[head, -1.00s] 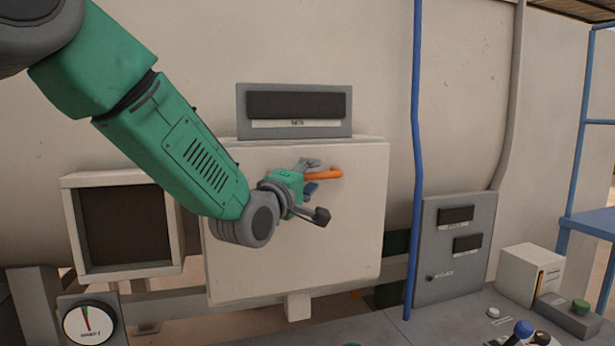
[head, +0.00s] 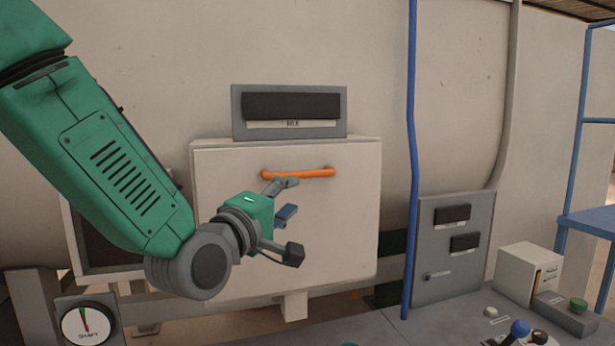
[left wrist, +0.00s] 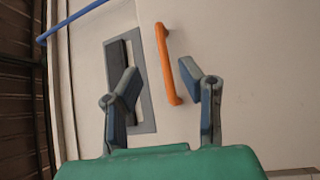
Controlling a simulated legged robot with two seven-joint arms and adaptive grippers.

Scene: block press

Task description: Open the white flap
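The white flap (head: 340,235) is a large, square pale panel on the wall in the head view, and it looks shut. An orange bar handle (head: 310,173) runs level near its top; it also shows in the left wrist view (left wrist: 166,65). My left gripper (head: 290,217) is in front of the flap, just below the handle's left part, with its fingers spread and nothing between them. In the left wrist view the open fingers (left wrist: 157,78) point toward the handle, which appears beyond them, apparently without contact. My right gripper is not in view.
A grey-framed dark panel (head: 290,105) sits just above the flap. A blue vertical pipe (head: 411,150) stands to its right, beside a grey switch panel (head: 455,262). A round gauge (head: 85,324) is at the lower left. Controls stand on the console (head: 440,328) at lower right.

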